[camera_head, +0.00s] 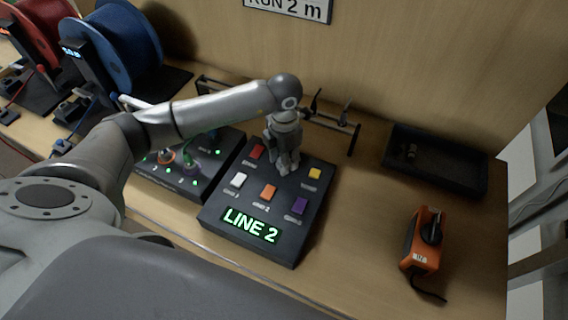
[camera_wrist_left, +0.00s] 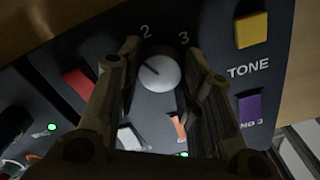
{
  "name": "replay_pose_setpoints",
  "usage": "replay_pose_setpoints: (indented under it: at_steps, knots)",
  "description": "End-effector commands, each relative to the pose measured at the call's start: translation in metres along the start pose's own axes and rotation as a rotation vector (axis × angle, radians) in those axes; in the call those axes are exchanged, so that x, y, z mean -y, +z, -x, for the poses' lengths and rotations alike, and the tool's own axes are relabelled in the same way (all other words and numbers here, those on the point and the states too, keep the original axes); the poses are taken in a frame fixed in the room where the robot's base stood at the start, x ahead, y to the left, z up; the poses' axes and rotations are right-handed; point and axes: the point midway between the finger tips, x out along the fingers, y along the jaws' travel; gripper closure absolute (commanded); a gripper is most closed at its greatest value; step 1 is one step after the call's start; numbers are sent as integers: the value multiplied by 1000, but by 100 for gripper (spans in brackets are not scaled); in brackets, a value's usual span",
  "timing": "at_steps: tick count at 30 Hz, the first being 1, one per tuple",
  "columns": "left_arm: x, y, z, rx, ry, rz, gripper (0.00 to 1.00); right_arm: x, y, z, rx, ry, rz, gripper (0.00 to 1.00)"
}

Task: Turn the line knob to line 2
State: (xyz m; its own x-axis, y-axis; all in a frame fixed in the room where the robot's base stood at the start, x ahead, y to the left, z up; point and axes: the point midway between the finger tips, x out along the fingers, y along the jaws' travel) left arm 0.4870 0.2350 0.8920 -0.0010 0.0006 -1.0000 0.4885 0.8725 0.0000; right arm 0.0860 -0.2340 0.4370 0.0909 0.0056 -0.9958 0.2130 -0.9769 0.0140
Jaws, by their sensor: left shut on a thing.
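The black line panel (camera_head: 252,207) lies on the bench, and its green display (camera_head: 251,225) reads "LINE 2". The line knob (camera_wrist_left: 160,73) is round and pale grey, near the panel's top edge, between the printed "2" and "3" in the left wrist view. Its dark pointer mark slants up-left, toward the "2". My left gripper (camera_head: 287,168) reaches down onto the panel and is shut on the knob, one finger on each side. In the head view the gripper hides the knob. My right gripper is out of view.
Red (camera_head: 257,152), white (camera_head: 238,180), orange (camera_head: 268,192), yellow (camera_head: 314,173) and purple (camera_head: 299,205) buttons surround the knob. A jack panel (camera_head: 213,180) adjoins on the left. A rack (camera_head: 352,138) stands behind. A black tray (camera_head: 440,180) and orange device (camera_head: 424,242) are at right.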

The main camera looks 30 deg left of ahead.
Motion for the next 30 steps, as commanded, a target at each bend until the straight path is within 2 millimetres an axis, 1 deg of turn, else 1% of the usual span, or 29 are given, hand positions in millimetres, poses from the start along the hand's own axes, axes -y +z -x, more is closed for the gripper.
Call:
replay_pose_setpoints:
  at_steps: [1, 6, 12, 21, 30]
  knots:
    - [-2, 1, -4, 5, 4, -44, 89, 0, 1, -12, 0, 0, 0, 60]
    - [-1, 1, -4, 5, 4, -192, 89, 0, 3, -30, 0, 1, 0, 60]
    - [-1, 1, -3, 4, 3, -331, 89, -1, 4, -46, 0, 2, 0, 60]
    - [-1, 1, 0, 5, 2, -450, 89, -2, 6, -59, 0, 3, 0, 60]
    - [-1, 1, 1, 4, 2, -480, 89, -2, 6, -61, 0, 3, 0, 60]
